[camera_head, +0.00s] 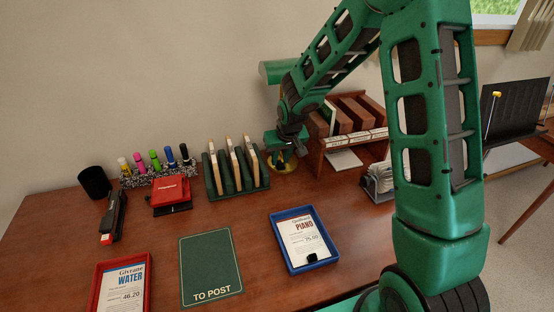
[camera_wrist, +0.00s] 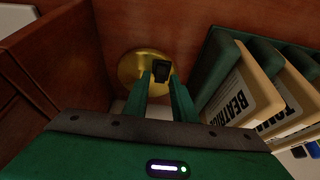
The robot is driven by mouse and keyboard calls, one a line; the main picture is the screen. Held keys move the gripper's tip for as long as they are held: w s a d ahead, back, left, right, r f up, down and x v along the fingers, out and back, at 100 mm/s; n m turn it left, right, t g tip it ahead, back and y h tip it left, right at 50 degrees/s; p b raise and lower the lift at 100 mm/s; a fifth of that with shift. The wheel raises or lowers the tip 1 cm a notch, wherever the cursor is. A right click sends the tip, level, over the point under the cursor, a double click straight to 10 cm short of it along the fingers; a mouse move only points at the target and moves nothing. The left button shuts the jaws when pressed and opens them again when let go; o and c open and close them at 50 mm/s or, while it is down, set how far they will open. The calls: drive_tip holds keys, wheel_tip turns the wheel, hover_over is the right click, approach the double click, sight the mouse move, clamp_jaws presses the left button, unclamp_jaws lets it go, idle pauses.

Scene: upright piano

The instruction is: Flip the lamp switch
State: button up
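The lamp's round brass base (camera_wrist: 128,68) lies on the desk beyond my fingertips in the wrist view, with a small black switch (camera_wrist: 161,70) on it. My gripper (camera_wrist: 160,82) is open, its two green fingers apart with an empty gap. The switch shows between and just past the fingertips; I cannot tell whether they touch it. In the head view my gripper (camera_head: 284,152) points down over the brass base (camera_head: 290,164), which it partly hides. The green lamp shade (camera_head: 276,70) shows behind my arm. The switch is hidden in the head view.
A green rack (camera_head: 239,186) with upright wooden-edged pieces stands close to the left of the lamp base. A wooden organizer (camera_head: 315,158) stands close on its right. A blue tray (camera_head: 303,240) and a green "TO POST" mat (camera_head: 210,268) lie in front.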

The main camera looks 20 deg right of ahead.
clamp_jaws()
drive_tip(key=shift+w, duration=0.1)
drive_tip(key=shift+w+g, duration=0.15)
drive_tip(key=shift+g, duration=0.55)
drive_tip(key=shift+o, duration=1.9)
unclamp_jaws()
drive_tip(key=shift+r, duration=0.1)
